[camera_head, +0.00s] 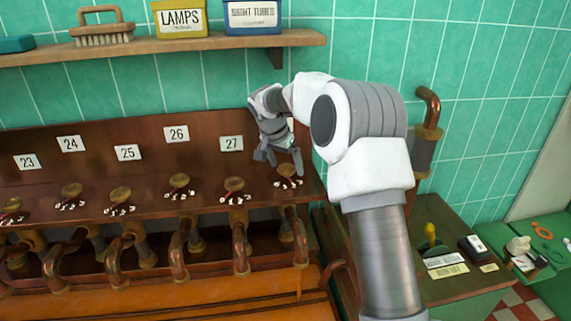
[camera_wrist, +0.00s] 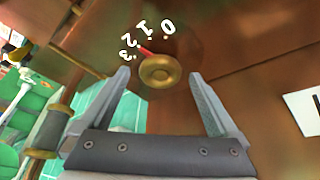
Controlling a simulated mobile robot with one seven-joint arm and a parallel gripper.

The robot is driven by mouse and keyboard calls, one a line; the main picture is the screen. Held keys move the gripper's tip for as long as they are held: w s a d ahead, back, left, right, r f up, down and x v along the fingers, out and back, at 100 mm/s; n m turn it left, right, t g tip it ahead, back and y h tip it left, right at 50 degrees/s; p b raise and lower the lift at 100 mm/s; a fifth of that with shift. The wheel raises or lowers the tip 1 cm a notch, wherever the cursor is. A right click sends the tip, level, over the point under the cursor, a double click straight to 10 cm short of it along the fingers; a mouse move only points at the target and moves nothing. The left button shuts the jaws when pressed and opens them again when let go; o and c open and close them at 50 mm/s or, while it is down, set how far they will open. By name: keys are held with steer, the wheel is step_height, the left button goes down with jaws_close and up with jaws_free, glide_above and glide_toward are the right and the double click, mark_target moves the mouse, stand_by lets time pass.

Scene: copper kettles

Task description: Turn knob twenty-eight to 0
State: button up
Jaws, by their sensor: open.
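Knob twenty-eight (camera_head: 287,170) is the small round brass knob at the right end of the wooden panel's row; its number plate is hidden behind my arm. In the wrist view the brass knob (camera_wrist: 160,71) lies ahead, between and beyond my fingertips. Its red pointer (camera_wrist: 146,50) aims up and left, about at the 2; I cannot tell exactly. White marks 0 (camera_wrist: 168,27), 1, 2 and 3 curve around it. My gripper (camera_head: 278,158) is open and empty, just above the knob in the head view. The fingers stand either side of the knob and do not appear to touch it.
Knob twenty-seven (camera_head: 233,184) and several more brass knobs run left along the panel, with copper pipes (camera_head: 240,250) below. A shelf (camera_head: 150,46) with tins and a brush hangs above. A low side table (camera_head: 460,285) with small items stands right.

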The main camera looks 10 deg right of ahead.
steer(key=c, duration=1.4)
steer(key=shift+o, duration=0.2)
steer(key=shift+a+m+g+h, duration=0.1)
steer(key=shift+m+g+h, duration=0.25)
steer(key=shift+m, duration=0.75)
steer(key=m+p, duration=0.1)
steer(key=m+g, duration=0.1)
steer(key=m, duration=0.1)
steer(key=shift+w+r+h+p, duration=0.15)
steer(key=shift+r+h+p, duration=0.05)
steer(key=shift+h+p, duration=0.15)
steer(key=m+g+p, duration=0.1)
steer(key=m+p, duration=0.3)
steer(key=shift+w+m+g, duration=0.1)
steer(key=shift+m+g, duration=0.2)
steer(key=shift+g, duration=0.05)
steer(key=shift+m+g+p, duration=0.4)
steer(key=shift+m+p, duration=0.7)
steer(key=shift+f, duration=0.15)
